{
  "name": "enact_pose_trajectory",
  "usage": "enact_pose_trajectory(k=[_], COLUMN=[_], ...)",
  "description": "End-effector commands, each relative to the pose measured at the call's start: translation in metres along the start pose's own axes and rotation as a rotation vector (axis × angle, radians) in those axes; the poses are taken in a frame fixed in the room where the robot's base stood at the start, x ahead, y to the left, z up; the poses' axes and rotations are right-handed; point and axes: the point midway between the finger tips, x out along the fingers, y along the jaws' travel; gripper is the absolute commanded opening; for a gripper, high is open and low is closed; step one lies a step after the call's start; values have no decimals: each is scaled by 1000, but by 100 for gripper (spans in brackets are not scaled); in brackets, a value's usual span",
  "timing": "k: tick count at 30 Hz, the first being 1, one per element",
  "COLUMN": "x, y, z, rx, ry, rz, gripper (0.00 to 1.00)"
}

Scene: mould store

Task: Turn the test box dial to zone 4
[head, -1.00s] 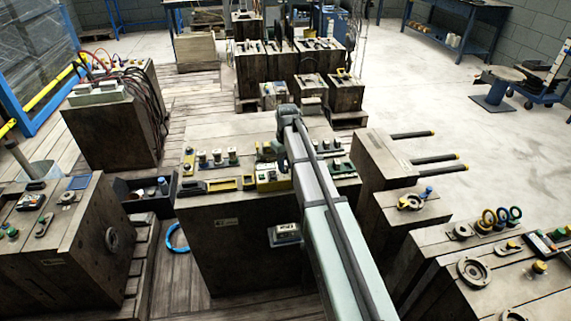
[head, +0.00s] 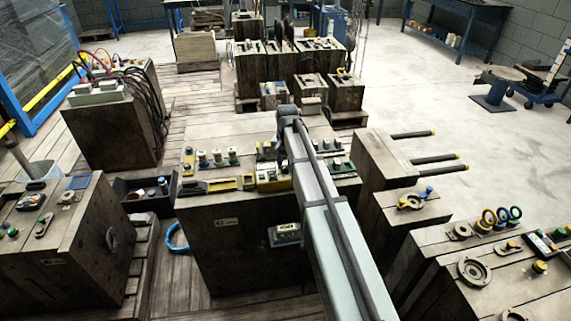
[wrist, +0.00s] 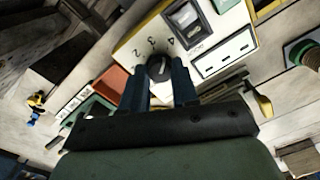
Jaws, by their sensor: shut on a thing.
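The test box (wrist: 200,38) has a pale panel with yellow edges. My gripper (wrist: 160,84) is shut on the dial, one blue finger on each side.
An orange-red part (wrist: 112,82) and a green part (wrist: 92,108) lie left of the dial. A green ribbed knob (wrist: 302,54) stands to the right. Other fittings crowd the crate top (head: 215,135); its back is clearer.

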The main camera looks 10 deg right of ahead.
Motion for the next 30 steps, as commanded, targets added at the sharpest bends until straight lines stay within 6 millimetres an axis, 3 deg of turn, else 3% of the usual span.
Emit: enact_pose_trajectory(k=[22,23,30], x=[0,0,0], y=[0,0,0], z=[0,0,0], rx=[89,89,89], ry=[3,3,3], rz=[-1,-1,0], gripper=[0,30,53])
